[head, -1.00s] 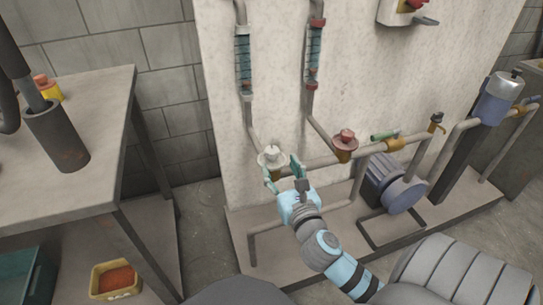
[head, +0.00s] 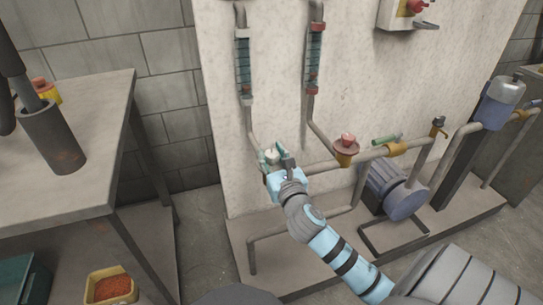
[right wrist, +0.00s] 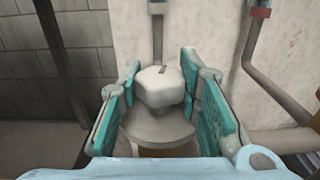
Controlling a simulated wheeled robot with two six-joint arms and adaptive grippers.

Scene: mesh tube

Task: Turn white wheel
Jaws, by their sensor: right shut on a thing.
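The white wheel (head: 271,156) sits on the pipe below the left flow tube, mostly hidden by my gripper in the head view. In the right wrist view the white wheel (right wrist: 160,92) has a lobed knob on a wider round base and sits between the two teal fingers. My right gripper (head: 275,158) is around the wheel, shut on it, with one finger on each side; in the right wrist view the gripper (right wrist: 168,95) has its fingers upright beside the knob. My left gripper is not in view.
A red wheel (head: 347,144) stands to the right on the same pipework.

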